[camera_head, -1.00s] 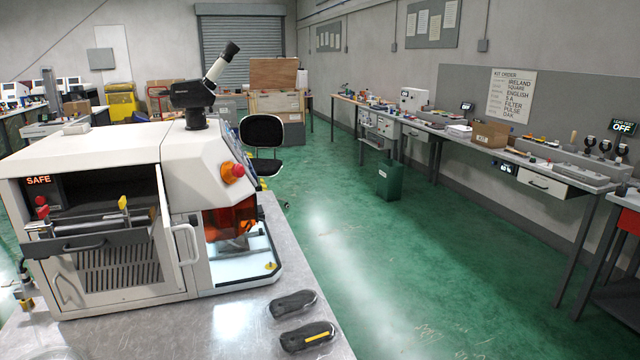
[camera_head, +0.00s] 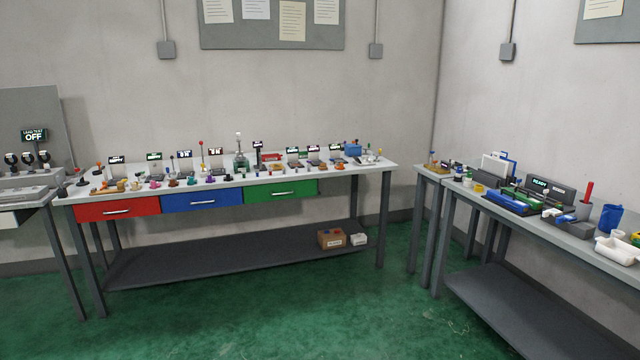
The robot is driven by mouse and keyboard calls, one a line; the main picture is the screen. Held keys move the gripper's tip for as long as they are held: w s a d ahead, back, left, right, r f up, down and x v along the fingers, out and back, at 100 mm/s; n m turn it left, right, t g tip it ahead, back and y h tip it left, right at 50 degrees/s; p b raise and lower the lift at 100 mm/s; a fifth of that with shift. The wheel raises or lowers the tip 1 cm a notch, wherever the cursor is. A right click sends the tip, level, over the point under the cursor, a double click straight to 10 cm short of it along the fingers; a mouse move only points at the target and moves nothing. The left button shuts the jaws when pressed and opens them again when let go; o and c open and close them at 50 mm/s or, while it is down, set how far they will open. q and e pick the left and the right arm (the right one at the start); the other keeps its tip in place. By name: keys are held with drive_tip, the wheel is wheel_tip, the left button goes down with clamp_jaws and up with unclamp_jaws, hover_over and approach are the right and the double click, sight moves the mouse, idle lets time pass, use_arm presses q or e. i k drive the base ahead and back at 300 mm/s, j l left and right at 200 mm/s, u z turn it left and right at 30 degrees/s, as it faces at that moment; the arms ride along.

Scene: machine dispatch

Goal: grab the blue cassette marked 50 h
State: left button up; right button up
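I cannot make out a cassette marked 50 h; markings are too small to read from here. A small blue box (camera_head: 353,150) stands near the right end of the long bench (camera_head: 345,171). A long blue piece (camera_head: 510,203) lies on the right-hand bench (camera_head: 590,254). Whether either is a cassette I cannot tell. Neither of my grippers shows in the head view.
The long bench has red (camera_head: 117,209), blue (camera_head: 202,199) and green (camera_head: 281,190) drawers, all shut, and many small items on top. A cardboard box (camera_head: 331,239) sits on its lower shelf (camera_head: 220,262). Green floor (camera_head: 350,310) in front is clear.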

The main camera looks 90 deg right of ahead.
sight(511, 203)
drive_tip(key=z, duration=3.9)
drive_tip(key=i+l+u, duration=0.1)
drive_tip(key=i, duration=0.3)
